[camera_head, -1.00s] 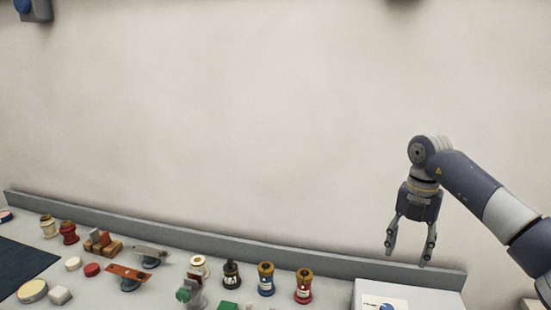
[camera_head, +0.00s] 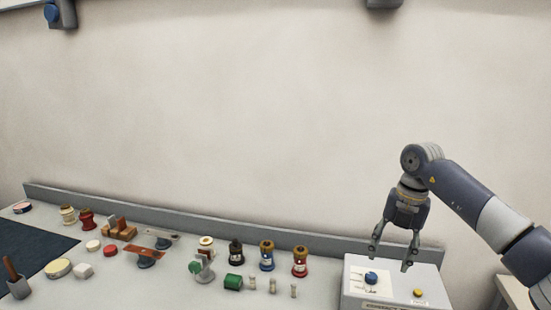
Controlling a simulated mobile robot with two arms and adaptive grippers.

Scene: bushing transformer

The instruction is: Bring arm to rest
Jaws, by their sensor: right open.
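My right gripper (camera_head: 392,247) hangs at the right of the head view with its fingers pointing down. It is open, with nothing between its fingers. It shows in front of the white box (camera_head: 353,290) that has a blue knob (camera_head: 371,278) and a yellow button (camera_head: 418,292); I cannot tell the exact height above it. The right arm (camera_head: 470,197) comes in from the right edge. My left gripper is not in view.
The grey bench (camera_head: 140,290) holds several bushings, including a blue one (camera_head: 267,258) and a red one (camera_head: 300,264). A green cylinder (camera_head: 233,283) lies in front of them. A dark mat (camera_head: 30,250) is at the left. A low ledge (camera_head: 150,216) runs along the wall.

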